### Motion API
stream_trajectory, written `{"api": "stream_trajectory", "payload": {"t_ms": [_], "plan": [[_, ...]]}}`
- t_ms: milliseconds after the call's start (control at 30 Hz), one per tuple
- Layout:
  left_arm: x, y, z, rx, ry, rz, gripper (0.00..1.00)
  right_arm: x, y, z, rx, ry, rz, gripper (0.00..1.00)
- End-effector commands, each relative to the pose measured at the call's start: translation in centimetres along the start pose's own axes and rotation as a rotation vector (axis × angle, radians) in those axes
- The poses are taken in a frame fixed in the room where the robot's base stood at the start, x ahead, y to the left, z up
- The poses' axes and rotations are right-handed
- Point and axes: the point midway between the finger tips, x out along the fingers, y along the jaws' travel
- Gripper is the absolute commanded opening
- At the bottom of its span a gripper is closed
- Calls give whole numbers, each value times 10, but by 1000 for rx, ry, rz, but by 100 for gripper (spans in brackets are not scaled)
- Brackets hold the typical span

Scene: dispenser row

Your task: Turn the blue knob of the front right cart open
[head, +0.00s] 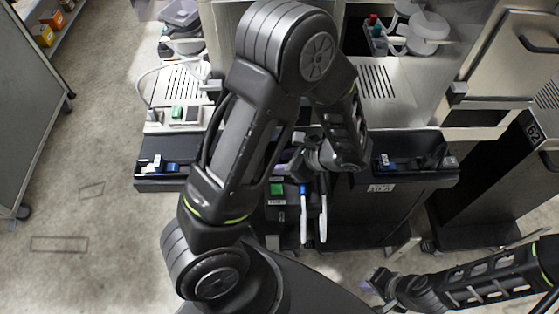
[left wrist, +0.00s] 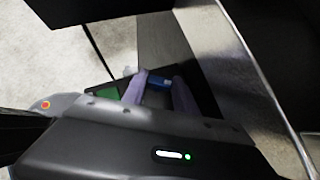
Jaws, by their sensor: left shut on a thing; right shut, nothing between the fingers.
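A blue knob (left wrist: 157,81) sits between the lavender fingertips of my left gripper (left wrist: 159,92) in the left wrist view, close to a green square (left wrist: 105,92). The left gripper is shut on it, so its sides are partly covered. In the head view my left gripper (head: 284,168) is over the middle of the dark cart front, mostly hidden by my own arm; I cannot make out the knob's angle there. My right gripper (head: 374,284) is shut and empty at the lower right, well apart from the carts.
Dark trays with blue parts lie left (head: 152,183) and right (head: 412,178). A dark cabinet (head: 480,190) stands at right. Bare floor (head: 85,165) is at left.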

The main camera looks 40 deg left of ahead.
Motion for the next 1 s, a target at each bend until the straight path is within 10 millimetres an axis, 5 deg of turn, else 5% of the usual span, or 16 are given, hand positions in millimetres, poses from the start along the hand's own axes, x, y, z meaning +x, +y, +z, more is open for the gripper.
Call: {"api": "stream_trajectory", "payload": {"t_ms": [267,867,900,1000], "plan": [[0,0,0,0,0,-1,0,0,0,0,0,0,0,0],[0,-2,0,-95,0,95,0,2,0,0,-1,1,-1,0],[0,-2,0,-95,0,95,38,2,0,0,-1,1,-1,0],[0,-2,0,-95,1,95,46,2,0,0,-1,1,-1,0]]}}
